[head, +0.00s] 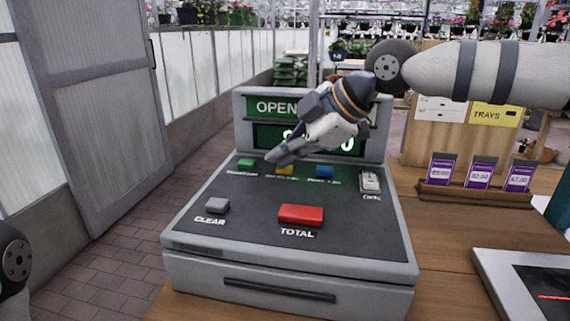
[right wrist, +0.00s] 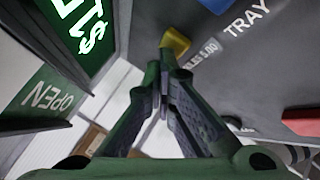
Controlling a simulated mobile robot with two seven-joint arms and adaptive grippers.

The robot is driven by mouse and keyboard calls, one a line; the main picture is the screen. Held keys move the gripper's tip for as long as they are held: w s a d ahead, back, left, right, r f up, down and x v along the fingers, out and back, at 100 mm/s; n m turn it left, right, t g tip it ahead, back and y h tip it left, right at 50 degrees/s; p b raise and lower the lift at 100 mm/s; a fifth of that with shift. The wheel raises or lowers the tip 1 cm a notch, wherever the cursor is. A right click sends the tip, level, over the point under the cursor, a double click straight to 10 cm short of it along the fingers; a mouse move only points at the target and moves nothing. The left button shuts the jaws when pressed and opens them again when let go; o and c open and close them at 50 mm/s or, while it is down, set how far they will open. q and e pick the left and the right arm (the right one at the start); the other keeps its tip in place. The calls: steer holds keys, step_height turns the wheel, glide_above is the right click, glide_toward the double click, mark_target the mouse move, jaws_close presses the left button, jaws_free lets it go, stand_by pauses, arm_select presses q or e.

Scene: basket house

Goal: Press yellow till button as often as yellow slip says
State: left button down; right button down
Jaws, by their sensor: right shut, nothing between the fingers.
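The till (head: 190,262) stands on a wooden counter. Its yellow button (head: 285,169) is partly hidden behind my right gripper (head: 274,157) in the head view. The yellow button also shows in the right wrist view (right wrist: 174,43), just beyond the fingertips. My right gripper is shut and empty, pointing down over the button row; whether it touches the button I cannot tell. The till display (head: 266,138) is lit green, its digits mostly covered by my gripper. A yellow slip headed TRAYS (head: 493,112) is on the wooden board behind; other writing is unreadable. My left gripper is out of view.
Green (head: 246,163) and blue (head: 324,171) buttons flank the yellow one. A grey CLEAR button (head: 216,205), red TOTAL button (head: 301,214) and card switch (head: 370,181) are nearby. Purple price cards (head: 480,173) and a scanner plate (head: 497,275) are at right.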

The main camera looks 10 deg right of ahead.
mark_target(284, 169)
steer(key=shift+r, duration=0.85)
steer(key=shift+r, duration=0.1)
step_height(284, 169, up, 5)
steer(key=shift+f, duration=0.1)
stand_by(0.8)
